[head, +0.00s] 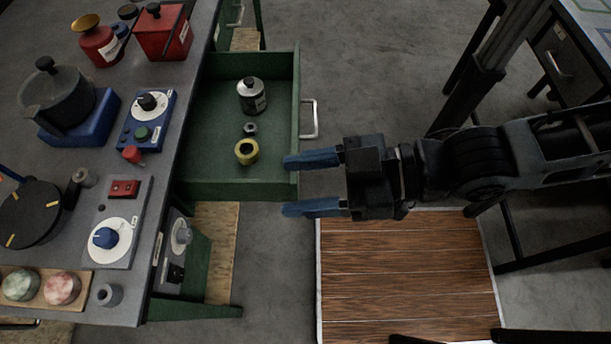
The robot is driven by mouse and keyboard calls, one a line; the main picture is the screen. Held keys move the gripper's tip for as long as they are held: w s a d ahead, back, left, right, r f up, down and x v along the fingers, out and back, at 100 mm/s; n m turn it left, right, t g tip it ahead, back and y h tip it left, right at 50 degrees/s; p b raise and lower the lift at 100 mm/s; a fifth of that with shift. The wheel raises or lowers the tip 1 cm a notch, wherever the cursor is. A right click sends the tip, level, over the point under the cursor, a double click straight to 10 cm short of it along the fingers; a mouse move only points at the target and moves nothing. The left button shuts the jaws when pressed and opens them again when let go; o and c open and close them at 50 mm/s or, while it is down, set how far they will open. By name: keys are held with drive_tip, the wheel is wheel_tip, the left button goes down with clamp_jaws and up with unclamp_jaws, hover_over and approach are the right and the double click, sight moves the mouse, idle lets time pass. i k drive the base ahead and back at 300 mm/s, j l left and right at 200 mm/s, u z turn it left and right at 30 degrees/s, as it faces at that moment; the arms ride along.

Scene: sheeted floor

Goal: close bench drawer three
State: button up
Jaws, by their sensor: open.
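A green bench drawer (211,184) stands pulled out from the right side of the grey bench (179,130). A silver bar handle (310,119) is on its right-hand front. No number is readable on the drawer. My gripper (312,185) is open and empty, its two blue fingers pointing left. The upper finger's tip is at the drawer front's lower corner; whether it touches I cannot tell. The lower finger lies beyond the drawer's near edge.
The bench top carries a dark pot on a blue base (57,97), a red box (164,31), a blue dial box (146,119) and a grey dial panel (112,222). A wooden-plank panel (410,280) lies below my gripper. Grey floor is clear above the arm.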

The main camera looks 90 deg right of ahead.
sight(210, 169)
drive_tip(key=i+j+z, duration=0.1)
drive_tip(key=j+z, duration=0.25)
drive_tip(key=j, duration=0.3)
drive_tip(key=k+j+z, duration=0.6)
drive_tip(key=j, duration=0.15)
drive_tip(key=k+l+z, duration=0.4)
drive_tip(key=k+z, duration=0.15)
drive_tip(key=i+j+z, duration=0.2)
drive_tip(key=z, duration=0.2)
drive_tip(key=i+j+z, duration=0.15)
drive_tip(key=j+z, duration=0.15)
drive_tip(key=z, duration=0.15)
